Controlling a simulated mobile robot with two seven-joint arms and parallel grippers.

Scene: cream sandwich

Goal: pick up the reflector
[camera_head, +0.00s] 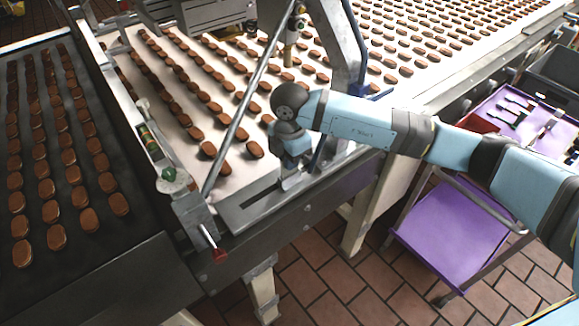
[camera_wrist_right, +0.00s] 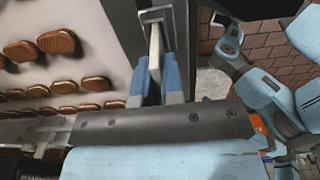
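My right gripper (camera_head: 290,181) reaches down at the near end of the white conveyor, by its metal frame. In the right wrist view its two blue fingers (camera_wrist_right: 158,82) stand on either side of a thin, pale upright piece (camera_wrist_right: 155,48), which may be the reflector. The piece fills most of the space between the fingers, and I cannot tell whether they press on it. Its far end is beside a grey metal bracket (camera_wrist_right: 158,14). My left gripper is not in view.
Brown biscuits lie in rows on the white belt (camera_head: 232,176) and on a dark belt (camera_head: 80,245) at left. A grey metal post (camera_head: 345,50) rises close behind my wrist. A purple cart (camera_head: 455,232) stands at right. Tiled floor shows in front.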

